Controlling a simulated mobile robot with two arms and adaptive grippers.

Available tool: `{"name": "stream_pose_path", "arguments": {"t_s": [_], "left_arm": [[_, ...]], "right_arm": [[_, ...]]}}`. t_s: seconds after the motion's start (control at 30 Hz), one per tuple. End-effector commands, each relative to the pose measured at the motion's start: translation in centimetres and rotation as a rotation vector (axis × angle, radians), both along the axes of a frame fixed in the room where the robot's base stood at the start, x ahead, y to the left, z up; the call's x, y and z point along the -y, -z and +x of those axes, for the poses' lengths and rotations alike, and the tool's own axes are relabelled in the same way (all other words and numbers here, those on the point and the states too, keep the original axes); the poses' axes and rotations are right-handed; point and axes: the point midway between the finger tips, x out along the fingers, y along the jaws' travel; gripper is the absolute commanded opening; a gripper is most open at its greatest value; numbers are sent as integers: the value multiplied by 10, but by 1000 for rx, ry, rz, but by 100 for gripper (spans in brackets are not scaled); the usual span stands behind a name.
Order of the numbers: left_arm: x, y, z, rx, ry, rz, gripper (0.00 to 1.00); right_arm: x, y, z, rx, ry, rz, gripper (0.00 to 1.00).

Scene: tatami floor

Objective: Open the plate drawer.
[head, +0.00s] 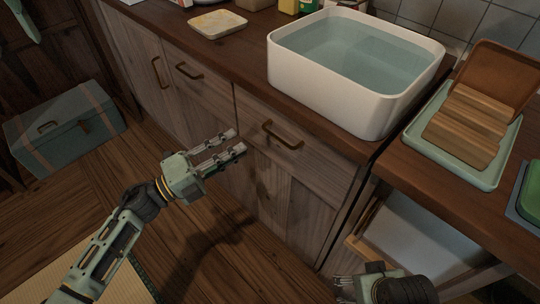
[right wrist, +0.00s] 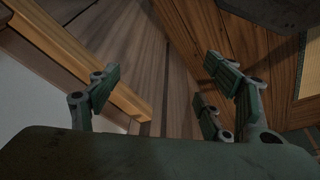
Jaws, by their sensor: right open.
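The wooden cabinet has a drawer front (head: 300,152) with a curved brass handle (head: 283,136) under the white basin, and another drawer front (head: 205,92) further left. Both look shut; no label tells which one is the plate drawer. My left gripper (head: 240,142) is open and empty, its fingers apart, left of the handle under the basin and apart from it. My right gripper (head: 345,289) is low at the bottom edge, partly cut off, near the light wooden edge of a white-bottomed bay. In the right wrist view its fingers (right wrist: 160,88) are spread with nothing between them.
The white basin of water (head: 320,92) stands on the counter. A green tray (head: 460,170) holding wooden boards is at right. The white-bottomed bay (head: 425,245) is below it. A chest (head: 65,130) sits on the floor at left. Floor before the cabinet is clear.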

Motion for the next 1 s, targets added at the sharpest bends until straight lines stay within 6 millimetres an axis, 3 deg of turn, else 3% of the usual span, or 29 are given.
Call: {"name": "stream_pose_path", "arguments": {"t_s": [0.1,0.27,0.7,1.0], "left_arm": [[14,-7,-17,95,78,54,25],[24,-16,-24,138,115,78,25],[78,-28,5,137,112,76,25],[89,-29,10,133,111,77,25]], "right_arm": [[1,-11,-6,13,1,1,73],[2,-22,-9,16,2,0,73],[2,-23,-9,16,2,0,73],[2,-23,-9,16,2,0,73]]}}
